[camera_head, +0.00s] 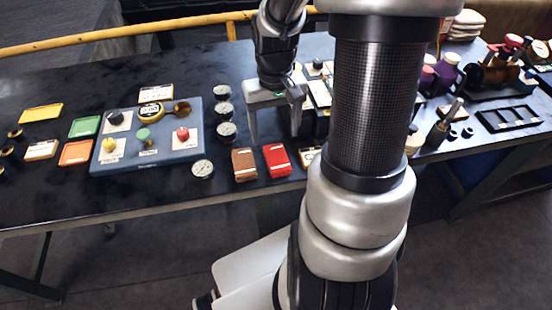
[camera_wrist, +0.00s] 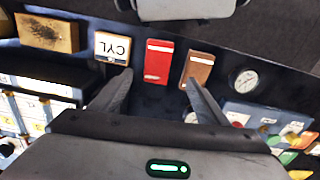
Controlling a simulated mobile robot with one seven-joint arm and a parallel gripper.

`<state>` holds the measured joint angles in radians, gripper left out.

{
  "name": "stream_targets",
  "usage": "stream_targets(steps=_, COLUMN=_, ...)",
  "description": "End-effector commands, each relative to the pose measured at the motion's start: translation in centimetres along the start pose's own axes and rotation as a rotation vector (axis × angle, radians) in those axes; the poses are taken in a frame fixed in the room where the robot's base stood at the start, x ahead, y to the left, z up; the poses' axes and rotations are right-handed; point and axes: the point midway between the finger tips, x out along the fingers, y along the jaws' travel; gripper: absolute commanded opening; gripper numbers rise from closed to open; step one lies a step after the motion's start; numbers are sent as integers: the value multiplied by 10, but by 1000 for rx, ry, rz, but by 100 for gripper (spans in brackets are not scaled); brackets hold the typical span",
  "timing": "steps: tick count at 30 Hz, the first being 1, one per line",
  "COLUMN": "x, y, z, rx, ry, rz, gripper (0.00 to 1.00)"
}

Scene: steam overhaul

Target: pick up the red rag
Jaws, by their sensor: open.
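A flat red rectangular piece (camera_head: 277,161) with a pale band lies near the front edge of the dark table. It is the only red piece by my gripper and fits the red rag, though I cannot tell if it is cloth. A similar brown piece (camera_head: 244,165) lies just left of it. My gripper (camera_head: 275,137) is open and empty, above and slightly behind the red piece. In the wrist view the red piece (camera_wrist: 158,62) lies beyond and between my open fingertips (camera_wrist: 159,79), with the brown piece (camera_wrist: 198,69) beside the right fingertip.
Several round gauges (camera_head: 226,131) stand in a row left of my gripper. A blue-grey board (camera_head: 150,160) with coloured knobs is farther left. My arm hides part of the table's right side.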

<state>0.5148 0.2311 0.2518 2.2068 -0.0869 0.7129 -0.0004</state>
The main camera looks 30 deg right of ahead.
Motion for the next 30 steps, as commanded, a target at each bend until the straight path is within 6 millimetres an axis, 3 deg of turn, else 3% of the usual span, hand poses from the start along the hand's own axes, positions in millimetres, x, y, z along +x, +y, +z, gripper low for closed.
stream_targets(steps=3, x=24, y=0, z=1, rx=0, ry=-4, rz=-1, gripper=69)
stream_targets(steps=11, x=42, y=1, z=1, rx=1, ry=-1, rz=0, gripper=69)
stream_targets(steps=19, x=82, y=5, z=4, rx=-1, ry=-3, rz=-1, gripper=69)
stream_targets(steps=30, x=90, y=5, z=4, rx=0, ry=1, rz=0, gripper=67)
